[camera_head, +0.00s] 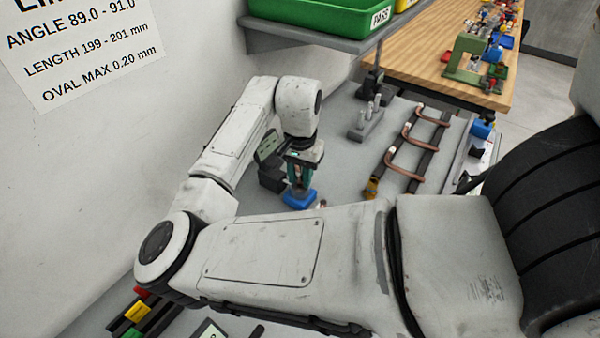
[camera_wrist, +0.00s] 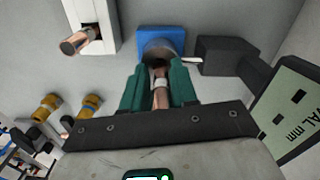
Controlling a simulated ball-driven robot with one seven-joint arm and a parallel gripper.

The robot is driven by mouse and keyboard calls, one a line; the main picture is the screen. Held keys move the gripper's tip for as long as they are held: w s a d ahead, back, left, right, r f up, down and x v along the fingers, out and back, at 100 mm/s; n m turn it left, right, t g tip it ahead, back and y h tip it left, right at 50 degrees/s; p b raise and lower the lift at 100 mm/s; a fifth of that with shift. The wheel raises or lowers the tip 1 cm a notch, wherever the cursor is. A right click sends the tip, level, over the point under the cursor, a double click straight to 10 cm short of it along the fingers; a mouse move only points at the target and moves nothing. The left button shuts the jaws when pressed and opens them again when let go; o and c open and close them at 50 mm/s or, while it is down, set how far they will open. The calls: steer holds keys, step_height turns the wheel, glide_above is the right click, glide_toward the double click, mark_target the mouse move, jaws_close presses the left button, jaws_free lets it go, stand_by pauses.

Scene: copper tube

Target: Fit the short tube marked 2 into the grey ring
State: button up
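A short copper tube (camera_wrist: 161,96) with a pale band stands between the green fingers of my gripper (camera_wrist: 160,84) in the wrist view. The fingers look closed on its sides. Any number on the tube is too small to read. The grey ring (camera_wrist: 160,47) sits at a blue block (camera_wrist: 174,33), just beyond the fingertips. The tube's far end points at the ring and overlaps it in this view; I cannot tell how deep it sits. In the head view my gripper (camera_head: 301,176) points down over the blue block (camera_head: 299,198); the ring is hidden there.
A dark block (camera_wrist: 224,55) and a display (camera_wrist: 292,112) stand close right of the ring in the wrist view. A white fixture with a copper tube end (camera_wrist: 75,43) is at left. Bent copper tubes (camera_head: 408,155) lie on a rack; a grey pin stand (camera_head: 366,124) is behind.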

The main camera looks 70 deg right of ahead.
steer(key=shift+o, duration=1.1)
steer(key=shift+r, duration=0.15)
steer(key=shift+r, duration=0.15)
